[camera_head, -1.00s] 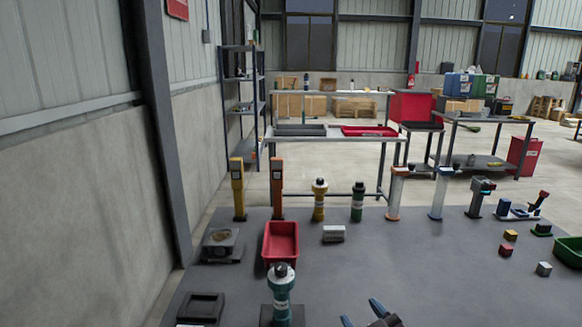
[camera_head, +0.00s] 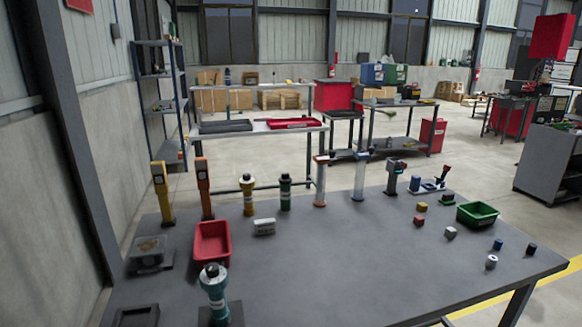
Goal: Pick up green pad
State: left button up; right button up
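A small green pad-like piece with a dark part (camera_head: 447,200) lies on the grey table at the right, just left of the green bin (camera_head: 478,222). It is too small for me to make out its exact shape. Neither of my grippers shows in the head view now.
The grey table (camera_head: 350,275) has clear room at its front middle. Near the piece are a yellow block (camera_head: 422,207), a red block (camera_head: 419,221) and a grey block (camera_head: 450,233). A red bin (camera_head: 212,259) stands at left. Upright tools line the back, including an orange one (camera_head: 204,188).

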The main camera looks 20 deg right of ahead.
aim_at(447, 199)
jog(key=z, duration=1.45)
jog(key=u, duration=1.45)
jog(key=z, duration=1.45)
jog(key=i+l+z, duration=0.65)
jog(key=i+j, duration=0.05)
jog(key=i, duration=0.05)
